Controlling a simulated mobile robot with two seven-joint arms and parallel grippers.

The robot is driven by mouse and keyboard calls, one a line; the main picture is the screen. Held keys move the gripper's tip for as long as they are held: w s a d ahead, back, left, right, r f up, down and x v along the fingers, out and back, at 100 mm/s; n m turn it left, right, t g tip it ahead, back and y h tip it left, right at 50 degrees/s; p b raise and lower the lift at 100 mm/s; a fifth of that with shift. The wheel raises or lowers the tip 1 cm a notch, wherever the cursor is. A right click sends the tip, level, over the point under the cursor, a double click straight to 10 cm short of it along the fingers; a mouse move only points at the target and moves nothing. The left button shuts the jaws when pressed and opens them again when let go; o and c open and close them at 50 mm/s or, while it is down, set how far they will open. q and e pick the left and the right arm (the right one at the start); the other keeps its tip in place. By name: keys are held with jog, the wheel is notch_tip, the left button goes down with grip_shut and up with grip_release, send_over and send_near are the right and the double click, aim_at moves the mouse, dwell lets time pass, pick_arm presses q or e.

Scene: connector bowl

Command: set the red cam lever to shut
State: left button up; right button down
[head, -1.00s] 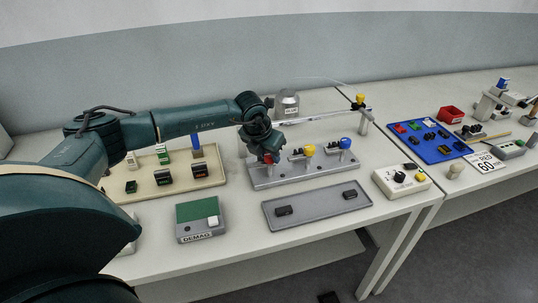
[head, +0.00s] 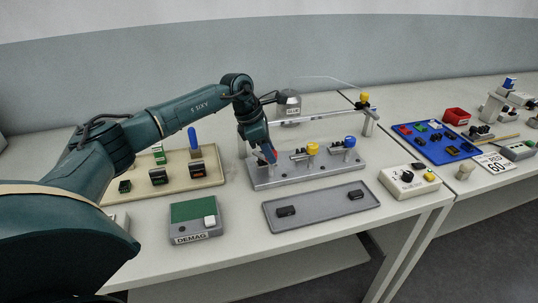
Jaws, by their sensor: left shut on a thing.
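My left gripper (head: 268,153) points down at the left end of the grey metal fixture (head: 312,170). It is shut on the red cam lever (head: 274,156), of which only a small red patch shows beside the fingers. The rest of the lever is hidden by the gripper, so its exact angle cannot be told. A yellow-knobbed clamp (head: 312,148) and a blue-knobbed clamp (head: 349,141) stand to its right on the same fixture. My right gripper is not in view.
A beige board (head: 205,176) with connectors and a blue handle (head: 192,138) lies left. A green-topped box (head: 194,212) and a grey tray (head: 322,211) lie in front. A white switch box (head: 408,183) is at right. A rail with a yellow knob (head: 363,97) stands behind.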

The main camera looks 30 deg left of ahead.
pick_arm(q)
jog(key=m+g+b, duration=0.1)
jog(key=m, duration=0.2)
jog(key=shift+w+m+h, duration=0.15)
jog(key=shift+m+h, duration=0.15)
jog(key=shift+h, duration=0.1)
jog(key=shift+m+g+b, duration=0.6)
jog(key=shift+m+b, duration=0.1)
jog(key=shift+m, duration=0.7)
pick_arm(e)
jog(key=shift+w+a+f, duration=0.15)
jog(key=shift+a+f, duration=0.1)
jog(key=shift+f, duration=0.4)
pick_arm(q)
jog(key=o, duration=1)
jog(key=shift+c, duration=0.2)
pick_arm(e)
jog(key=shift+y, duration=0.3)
pick_arm(q)
jog(key=shift+a, duration=0.1)
jog(key=v, duration=1.3)
jog(key=shift+w, duration=0.2)
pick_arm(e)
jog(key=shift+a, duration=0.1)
